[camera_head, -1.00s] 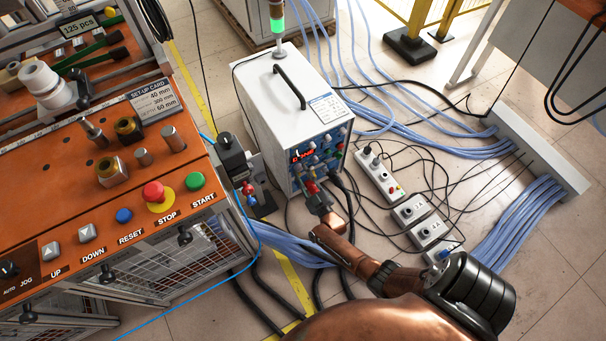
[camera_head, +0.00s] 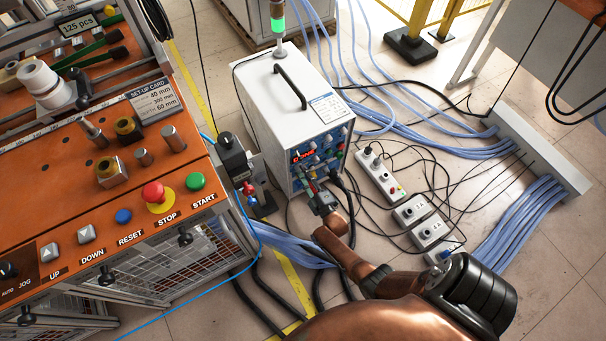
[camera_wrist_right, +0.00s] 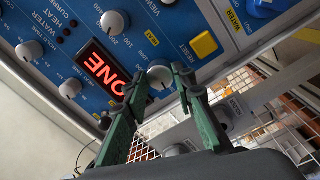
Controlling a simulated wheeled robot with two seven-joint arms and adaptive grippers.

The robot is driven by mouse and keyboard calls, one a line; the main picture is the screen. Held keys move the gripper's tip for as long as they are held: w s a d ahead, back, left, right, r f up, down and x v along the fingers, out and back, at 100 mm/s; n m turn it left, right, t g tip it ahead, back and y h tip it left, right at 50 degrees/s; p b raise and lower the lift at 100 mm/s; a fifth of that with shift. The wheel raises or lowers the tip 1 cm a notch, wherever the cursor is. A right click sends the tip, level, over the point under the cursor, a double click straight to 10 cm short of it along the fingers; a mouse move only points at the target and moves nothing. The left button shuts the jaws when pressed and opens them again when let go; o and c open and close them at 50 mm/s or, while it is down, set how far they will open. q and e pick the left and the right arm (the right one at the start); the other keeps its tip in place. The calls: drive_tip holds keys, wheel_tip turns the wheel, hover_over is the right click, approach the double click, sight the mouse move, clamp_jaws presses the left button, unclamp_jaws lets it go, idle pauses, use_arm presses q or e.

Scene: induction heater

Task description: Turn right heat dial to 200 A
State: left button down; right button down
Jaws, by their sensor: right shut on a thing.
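The induction heater (camera_head: 290,110) is a white box with a black handle and a blue front panel. In the right wrist view the panel carries several round grey dials with printed scales, and a lit red display (camera_wrist_right: 105,68) whose visible letters read "ONE". My right gripper (camera_wrist_right: 157,78) has its two green-grey fingers on either side of a grey dial (camera_wrist_right: 160,75) and is shut on it. Another dial (camera_wrist_right: 115,21) sits up and left of it. In the head view my right gripper (camera_head: 312,190) is at the lower front of the heater and hides part of the panel. My left gripper is out of view.
An orange machine bench (camera_head: 60,200) with push buttons stands on the left. Power strips (camera_head: 380,175) and loose black cables lie on the floor right of the heater. Blue hoses (camera_head: 420,130) run behind. A yellow RESET-side button (camera_wrist_right: 204,44) is near my fingers.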

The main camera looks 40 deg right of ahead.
drive_tip(key=shift+a+f, duration=0.1)
idle(0.4)
drive_tip(key=c, duration=1.6)
unclamp_jaws()
drive_tip(key=v, duration=1.2)
